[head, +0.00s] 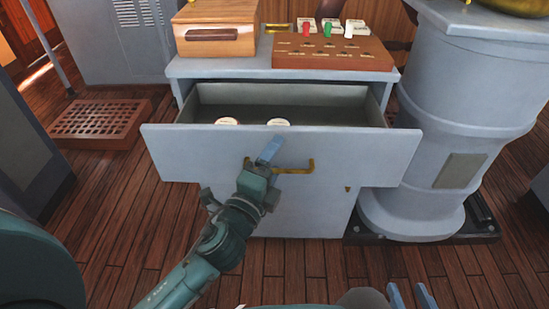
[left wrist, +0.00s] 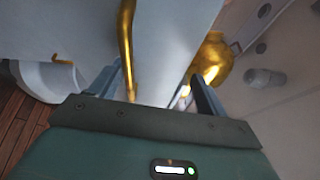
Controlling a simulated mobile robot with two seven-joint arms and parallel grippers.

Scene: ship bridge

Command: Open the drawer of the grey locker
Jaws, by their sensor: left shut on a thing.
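The grey locker (head: 300,215) stands in the middle of the head view. Its drawer (head: 200,153) is pulled well out, with its dark inside showing. My left gripper (head: 268,152) is at the drawer front, shut on the brass handle (head: 306,169). In the left wrist view the handle bar (left wrist: 127,45) runs between the two fingers (left wrist: 155,88). My right gripper (head: 410,295) shows at the bottom edge of the head view, its fingertips apart and empty, away from the locker.
Two round white-topped items (head: 278,122) are in the drawer. A wooden box (head: 215,40) and a brown switch panel (head: 330,53) stand on the locker top. A grey pedestal (head: 455,120) stands close on the right. A brown grating (head: 100,122) lies on the floor at left.

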